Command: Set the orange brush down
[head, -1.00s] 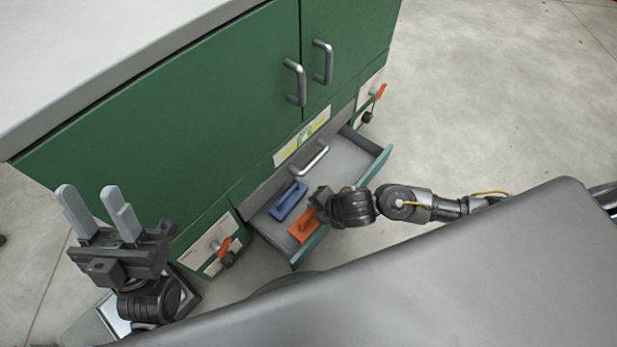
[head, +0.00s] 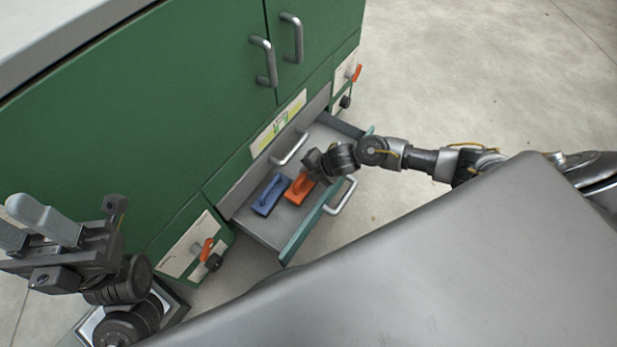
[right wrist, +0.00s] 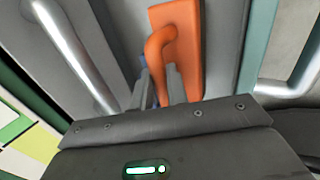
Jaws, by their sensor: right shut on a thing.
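The orange brush (head: 297,191) is inside the open drawer (head: 262,230), beside a blue brush (head: 270,193) and to its right. My right gripper (head: 307,172) reaches down into the drawer and is shut on the orange brush. In the right wrist view, the handle of the orange brush (right wrist: 183,48) runs down between the fingers (right wrist: 163,90). Whether the brush touches the drawer floor cannot be told. My left gripper (head: 12,218) is open and empty at the far left, away from the drawer.
The green cabinet (head: 170,110) stands behind the drawer. A metal handle (head: 289,148) sits close above the drawer's back part. The drawer front (head: 308,228) carries another handle (head: 341,196). Orange-handled switches (head: 206,250) flank the drawer. Bare drawer floor (head: 325,138) shows at the far end.

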